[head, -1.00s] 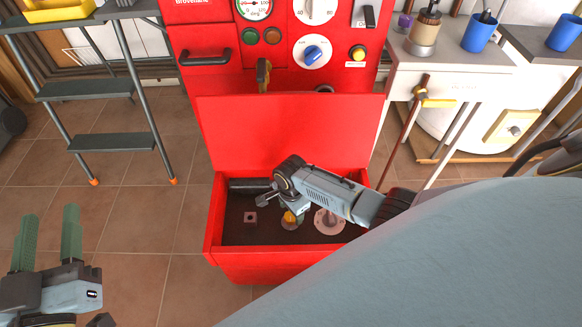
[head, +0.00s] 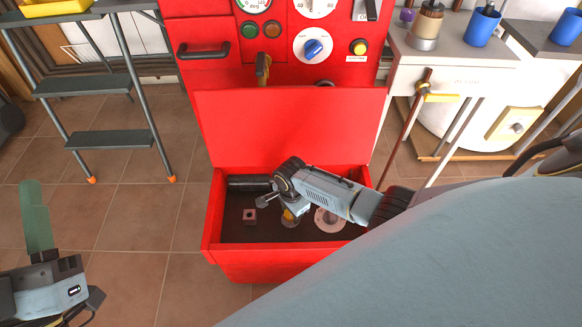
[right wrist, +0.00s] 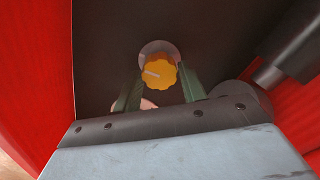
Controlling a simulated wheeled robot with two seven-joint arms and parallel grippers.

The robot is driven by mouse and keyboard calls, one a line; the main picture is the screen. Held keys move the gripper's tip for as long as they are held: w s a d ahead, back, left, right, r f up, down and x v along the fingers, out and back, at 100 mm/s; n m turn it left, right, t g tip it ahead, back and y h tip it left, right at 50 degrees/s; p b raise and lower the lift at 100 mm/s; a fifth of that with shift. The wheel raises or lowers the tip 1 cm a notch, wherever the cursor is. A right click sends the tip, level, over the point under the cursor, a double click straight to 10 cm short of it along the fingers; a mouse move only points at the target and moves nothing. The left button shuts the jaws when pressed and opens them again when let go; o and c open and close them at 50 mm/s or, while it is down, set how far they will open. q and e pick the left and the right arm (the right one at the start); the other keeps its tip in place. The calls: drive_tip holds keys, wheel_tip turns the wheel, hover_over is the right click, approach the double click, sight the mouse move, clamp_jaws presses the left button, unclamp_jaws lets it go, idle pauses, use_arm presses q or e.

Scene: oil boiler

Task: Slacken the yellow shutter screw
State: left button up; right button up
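The yellow shutter screw (right wrist: 160,72) is a scalloped knob with a pale mark, standing on a round grey base in the right wrist view. It shows in the head view as a small yellow patch (head: 289,214), partly hidden by my right gripper. My right gripper (right wrist: 161,80) reaches down into the red box, its green fingers open on either side of the knob. Narrow gaps seem to show between fingers and knob. My left gripper (head: 38,215) is at the far left above the floor, its fingers together and empty, away from the box.
The red burner box (head: 228,248) has raised walls around my right gripper. A step ladder (head: 110,140) stands left; a workbench (head: 455,70) stands right.

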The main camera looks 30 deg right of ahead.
drive_tip(key=c, duration=0.5)
drive_tip(key=shift+c, duration=0.2)
use_arm(q)
drive_tip(key=shift+w+f, duration=0.1)
